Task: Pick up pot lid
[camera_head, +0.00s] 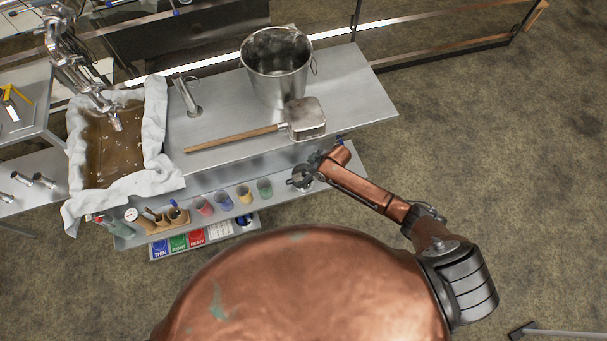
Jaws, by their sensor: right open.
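I cannot make out a clear pot lid in this view. A metal bucket (275,70) with an open top stands on the steel table (350,85). In front of it lies a square metal scoop (306,117) with a long wooden handle (232,138). My right gripper (301,180) is open and looks empty. It is at the table's front edge, near the lower shelf, right of the green cup and below the scoop in the picture. My left gripper is not in view.
A cloth-lined pan (115,147) of brown liquid is at the left, under metal piping. The front shelf holds several coloured cups (244,194) and brown containers (160,222). Labelled coloured cards (178,243) are below.

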